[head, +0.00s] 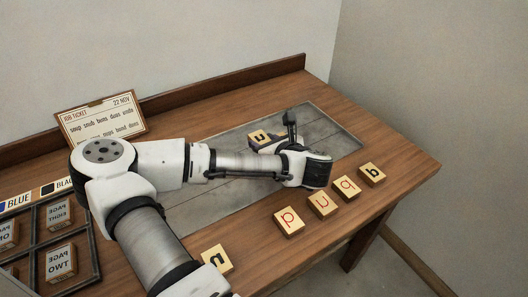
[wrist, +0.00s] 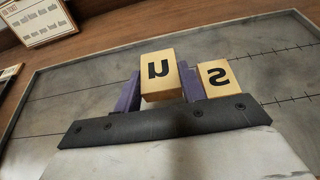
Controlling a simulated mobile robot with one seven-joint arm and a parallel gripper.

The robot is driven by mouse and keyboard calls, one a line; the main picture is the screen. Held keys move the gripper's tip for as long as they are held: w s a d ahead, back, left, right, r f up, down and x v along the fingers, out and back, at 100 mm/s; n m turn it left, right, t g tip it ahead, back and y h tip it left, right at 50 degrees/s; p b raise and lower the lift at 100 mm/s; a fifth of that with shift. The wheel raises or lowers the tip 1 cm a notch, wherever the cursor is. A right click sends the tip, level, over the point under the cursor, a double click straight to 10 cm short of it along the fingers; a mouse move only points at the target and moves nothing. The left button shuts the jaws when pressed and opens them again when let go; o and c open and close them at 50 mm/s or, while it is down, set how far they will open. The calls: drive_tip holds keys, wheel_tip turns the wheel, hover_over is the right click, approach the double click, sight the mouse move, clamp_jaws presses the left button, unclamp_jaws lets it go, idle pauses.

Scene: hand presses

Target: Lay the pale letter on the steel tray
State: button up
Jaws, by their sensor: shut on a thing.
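My gripper (wrist: 160,88) is shut on a pale wooden letter block (wrist: 159,75), with a purple finger on each side of it. A black letter like a u or n shows on its face. The held block (head: 259,136) is over the grey steel tray (head: 335,143) in the head view; I cannot tell whether it touches the tray. My arm hides that block in the head view.
Red-letter blocks (head: 289,221), (head: 322,204) and (head: 346,188) and a black-letter block (head: 371,174) line the desk's front right. Another black-letter block (head: 217,259) sits near my arm. A job ticket (head: 101,120) stands at the back left. A compartment case (head: 88,255) is at left.

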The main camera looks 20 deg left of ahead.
drive_tip(key=shift+f, duration=1.9)
drive_tip(key=shift+f, duration=0.2)
drive_tip(key=o, duration=1)
drive_tip(key=shift+c, duration=0.2)
drive_tip(key=shift+r, duration=0.15)
drive_tip(key=shift+d+r, duration=0.1)
drive_tip(key=b+v, duration=0.1)
drive_tip(key=v, duration=0.9)
drive_tip(key=shift+r, duration=0.1)
drive_tip(key=shift+v, duration=0.9)
